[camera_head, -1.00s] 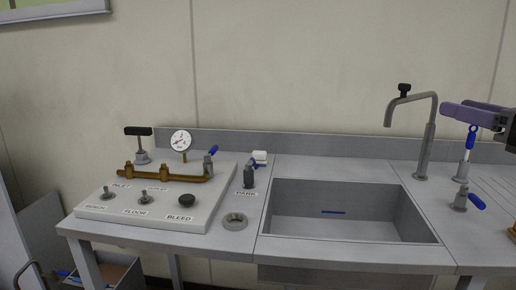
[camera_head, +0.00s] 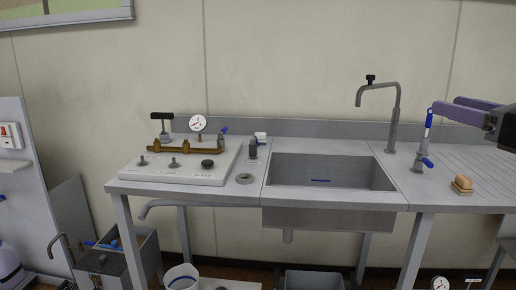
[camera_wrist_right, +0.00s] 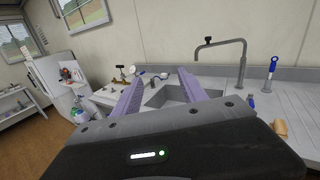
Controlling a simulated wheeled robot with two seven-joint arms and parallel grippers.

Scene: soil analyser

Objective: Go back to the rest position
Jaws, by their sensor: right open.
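My right gripper (camera_head: 462,108) comes in from the right edge of the head view, above the right end of the counter. Its two purple fingers are apart with nothing between them. In the right wrist view, the fingers (camera_wrist_right: 158,98) spread to either side with the sink (camera_wrist_right: 172,95) beyond and below. The fingers touch nothing that I can see. In the head view, a blue-handled tap (camera_head: 428,124) stands behind the fingertips, and part of it overlaps with them in the picture. My left gripper is not in view.
A steel sink (camera_head: 330,190) with a tall faucet (camera_head: 396,115) is in the counter. A valve panel (camera_head: 178,172) with a gauge (camera_head: 198,124) stands at left. A sponge-like block (camera_head: 462,184) lies at right. Tubs and a metal bin (camera_head: 118,256) stand below.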

